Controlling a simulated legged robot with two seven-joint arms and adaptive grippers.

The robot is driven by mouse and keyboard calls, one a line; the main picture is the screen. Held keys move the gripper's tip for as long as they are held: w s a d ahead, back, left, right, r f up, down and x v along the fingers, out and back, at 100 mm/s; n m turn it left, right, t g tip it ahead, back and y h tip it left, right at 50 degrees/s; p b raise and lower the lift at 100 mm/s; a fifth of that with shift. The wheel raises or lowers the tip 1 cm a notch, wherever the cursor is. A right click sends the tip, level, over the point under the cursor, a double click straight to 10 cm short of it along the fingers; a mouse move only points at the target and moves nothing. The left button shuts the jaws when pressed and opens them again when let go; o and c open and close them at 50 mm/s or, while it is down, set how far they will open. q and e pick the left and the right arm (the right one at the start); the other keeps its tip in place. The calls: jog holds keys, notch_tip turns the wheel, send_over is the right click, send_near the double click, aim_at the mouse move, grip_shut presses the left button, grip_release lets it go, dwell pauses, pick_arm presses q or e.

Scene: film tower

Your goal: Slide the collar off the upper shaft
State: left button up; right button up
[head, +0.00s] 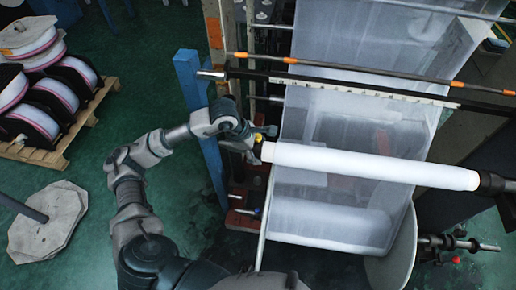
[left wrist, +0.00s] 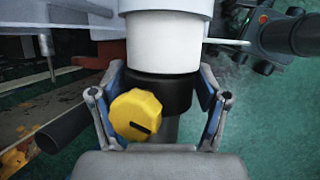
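The collar is a black ring with a yellow knob (left wrist: 136,115), seated on a grey shaft just below the end of a white roll (left wrist: 163,42) in the left wrist view. In the head view its yellow knob (head: 266,152) shows at the left end of the upper white roll (head: 370,164). Contact is hard to judge. My right gripper is in no view.
A blue post (head: 199,130) stands beside my left forearm. Clear film (head: 330,110) hangs behind the roll, and a black holder (head: 494,184) carries the roll's right end. Spools on a pallet (head: 45,150) and a grey octagonal base (head: 48,222) stand on the green floor at left.

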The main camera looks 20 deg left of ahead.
pick_arm(q)
jog(key=shift+a, duration=0.15)
jog(key=c, duration=0.8)
jog(key=o, duration=1.1)
jog(key=shift+a, duration=0.1)
jog(key=o, duration=0.3)
jog(key=shift+a, duration=0.15)
jog(key=shift+a+f, duration=0.1)
jog(key=v, duration=1.7)
jog(key=shift+r+b, duration=0.25)
jog(key=shift+b, duration=0.15)
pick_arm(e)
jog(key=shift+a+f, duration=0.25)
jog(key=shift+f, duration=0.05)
